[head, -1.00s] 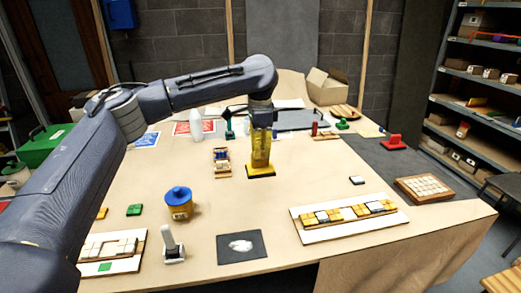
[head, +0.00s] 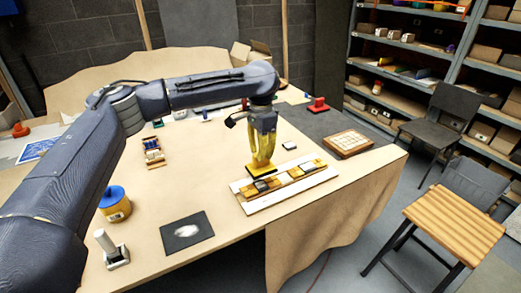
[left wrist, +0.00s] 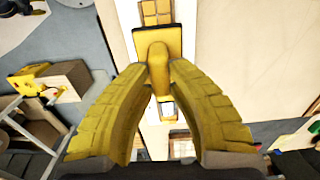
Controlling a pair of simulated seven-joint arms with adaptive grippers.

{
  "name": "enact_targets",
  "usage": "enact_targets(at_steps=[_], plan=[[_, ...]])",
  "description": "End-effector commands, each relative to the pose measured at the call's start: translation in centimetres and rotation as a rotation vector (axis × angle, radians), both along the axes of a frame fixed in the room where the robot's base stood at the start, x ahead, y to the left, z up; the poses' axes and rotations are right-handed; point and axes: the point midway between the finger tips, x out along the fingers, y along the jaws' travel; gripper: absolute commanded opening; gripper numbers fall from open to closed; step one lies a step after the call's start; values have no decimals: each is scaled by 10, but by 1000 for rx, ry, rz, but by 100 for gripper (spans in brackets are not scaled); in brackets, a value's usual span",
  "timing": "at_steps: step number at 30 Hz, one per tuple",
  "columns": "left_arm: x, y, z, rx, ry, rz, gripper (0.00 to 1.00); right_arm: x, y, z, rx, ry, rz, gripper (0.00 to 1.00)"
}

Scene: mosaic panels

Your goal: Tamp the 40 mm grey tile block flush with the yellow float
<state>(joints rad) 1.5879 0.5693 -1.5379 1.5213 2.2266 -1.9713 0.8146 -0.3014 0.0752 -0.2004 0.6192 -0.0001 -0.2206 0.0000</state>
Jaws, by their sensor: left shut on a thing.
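My left gripper (head: 262,157) is shut on the handle of the yellow float (head: 272,168). In the left wrist view its two yellow fingers (left wrist: 158,68) pinch the handle from both sides, with the float's flat yellow plate (left wrist: 141,42) beyond. In the head view the float is level, over the left part of the mosaic panel (head: 252,208); I cannot tell whether it touches. A grey tile block (head: 261,186) shows in the panel just below the float's front edge. Other grey and wooden blocks lie along the panel to the right. My right gripper is out of view.
A loose pale tile (head: 289,146) lies behind the panel. A tray of white tiles (head: 346,145) is at the right. A black mat with white powder (head: 187,232), a blue-lidded yellow pot (head: 115,204) and a grey-handled tool (head: 110,248) stand left. The table's front edge is close.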

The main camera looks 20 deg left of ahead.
Motion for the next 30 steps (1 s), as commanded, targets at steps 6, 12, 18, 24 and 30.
enact_targets(at_steps=[6, 12, 18, 24, 30], plan=[[0, 0, -15, 0, 1, 9, 0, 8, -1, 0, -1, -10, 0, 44], [0, 0, -32, 0, 1, 8, 0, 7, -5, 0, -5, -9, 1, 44], [0, 0, -46, 1, 1, 8, 0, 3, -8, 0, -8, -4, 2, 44], [0, 0, -55, 0, 0, 8, 0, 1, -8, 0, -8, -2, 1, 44], [0, 0, -58, 0, -1, 8, 0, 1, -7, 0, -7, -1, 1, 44]])
